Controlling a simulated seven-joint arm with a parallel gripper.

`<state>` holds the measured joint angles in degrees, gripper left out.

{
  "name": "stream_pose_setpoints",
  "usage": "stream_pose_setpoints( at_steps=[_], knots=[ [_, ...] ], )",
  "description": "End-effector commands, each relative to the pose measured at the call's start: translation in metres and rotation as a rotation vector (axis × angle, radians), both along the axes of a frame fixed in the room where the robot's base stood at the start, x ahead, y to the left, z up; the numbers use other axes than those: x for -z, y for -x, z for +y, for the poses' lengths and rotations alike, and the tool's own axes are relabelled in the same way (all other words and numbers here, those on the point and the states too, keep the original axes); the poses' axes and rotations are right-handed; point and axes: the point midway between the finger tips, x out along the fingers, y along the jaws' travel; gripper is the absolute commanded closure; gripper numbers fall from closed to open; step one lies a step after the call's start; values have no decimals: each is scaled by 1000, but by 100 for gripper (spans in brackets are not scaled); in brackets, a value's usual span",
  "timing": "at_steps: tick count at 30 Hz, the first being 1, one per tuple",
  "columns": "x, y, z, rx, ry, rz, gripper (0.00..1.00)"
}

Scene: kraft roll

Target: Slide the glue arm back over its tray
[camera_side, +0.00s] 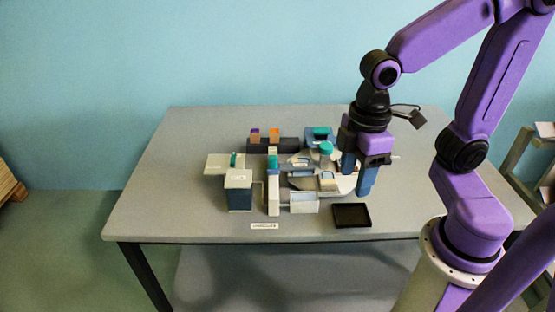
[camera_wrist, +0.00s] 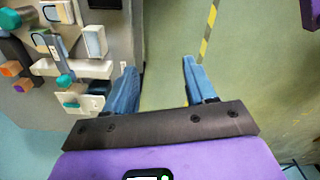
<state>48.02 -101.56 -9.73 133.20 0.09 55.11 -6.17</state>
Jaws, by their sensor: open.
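A compact machine with pale bars, plates and several teal knobs stands on the grey table. I cannot tell for certain which pale part is the glue arm. A teal knob (camera_side: 326,148) sits on a pale plate near my gripper, and a teal-topped pale bar (camera_side: 273,190) runs toward the front. A shallow pale tray (camera_side: 304,203) is at the machine's front. My gripper (camera_side: 357,183) is open and empty at the machine's right side. In the wrist view, its blue fingers (camera_wrist: 159,68) are apart with only floor between them; machine parts are to their left.
A black tray (camera_side: 351,215) lies at the front right of the machine. A blue box with a pale lid (camera_side: 239,195) stands at its left, and orange and purple blocks (camera_side: 274,133) at the back. The table's left side is clear. A shelf (camera_side: 540,145) stands right.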

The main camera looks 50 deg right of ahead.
Motion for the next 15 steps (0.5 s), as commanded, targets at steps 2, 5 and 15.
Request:
stream_pose_setpoints(
  at_steps=[2, 5, 15],
  knots=[
    [-5, -33, 8, 35, 4, 1, 45],
    [-11, -73, 13, 67, 7, 3, 45],
    [-15, -211, -16, 180, 16, 11, 45]
  ],
)
